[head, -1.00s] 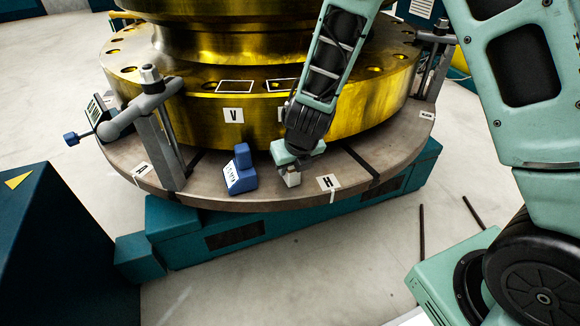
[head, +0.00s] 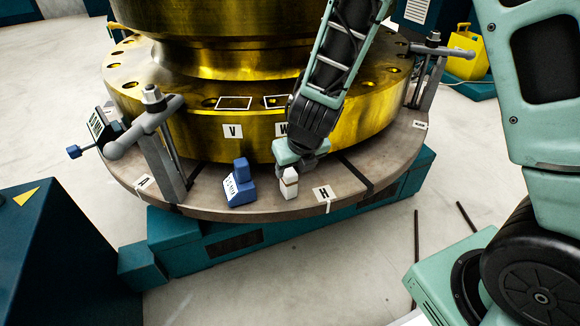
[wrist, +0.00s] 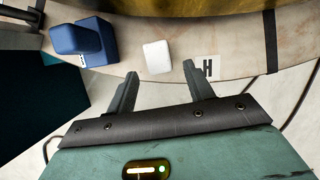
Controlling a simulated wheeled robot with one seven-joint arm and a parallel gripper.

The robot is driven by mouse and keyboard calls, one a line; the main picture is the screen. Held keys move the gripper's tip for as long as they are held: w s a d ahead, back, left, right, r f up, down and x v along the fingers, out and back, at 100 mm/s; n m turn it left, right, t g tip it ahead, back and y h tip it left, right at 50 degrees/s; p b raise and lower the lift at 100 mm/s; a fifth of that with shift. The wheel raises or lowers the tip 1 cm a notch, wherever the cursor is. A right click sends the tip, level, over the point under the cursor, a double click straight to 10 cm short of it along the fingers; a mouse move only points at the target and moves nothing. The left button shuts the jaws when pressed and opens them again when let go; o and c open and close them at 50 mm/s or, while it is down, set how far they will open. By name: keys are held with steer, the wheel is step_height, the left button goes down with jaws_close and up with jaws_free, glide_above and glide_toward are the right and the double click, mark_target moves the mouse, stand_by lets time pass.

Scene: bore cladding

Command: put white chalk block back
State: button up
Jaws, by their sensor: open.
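The white chalk block (head: 289,184) stands upright on the round grey table (head: 225,205), between the blue block and the H label. It also shows in the wrist view (wrist: 157,57), just beyond my fingertips and roughly between their lines.
A blue block (head: 239,184) stands left of the chalk block. The H label (head: 323,194) lies to its right. A grey clamp (head: 155,130) rises at the left, another clamp (head: 425,75) at the right. The brass flange (head: 180,120) stands close behind.

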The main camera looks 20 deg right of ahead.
steer(key=s+r+m+p, duration=0.5)
steer(key=r+m, duration=0.2)
steer(key=r, duration=0.6)
steer(key=s+a+r+m+g, duration=0.2)
steer(key=s+a+r+m, duration=0.1)
steer(key=s+m, duration=0.75)
steer(key=s+a+r+m+g, duration=0.3)
steer(key=s+m, duration=0.6)
steer(key=m, duration=0.2)
step_height(320, 180, up, 31)
steer(key=p, duration=3.1)
steer(key=shift+w+a+p, duration=0.15)
steer(key=shift+a+p, duration=0.1)
steer(key=shift+p, duration=0.05)
steer(key=shift+r+m, duration=0.1)
steer(key=shift+m, duration=0.15)
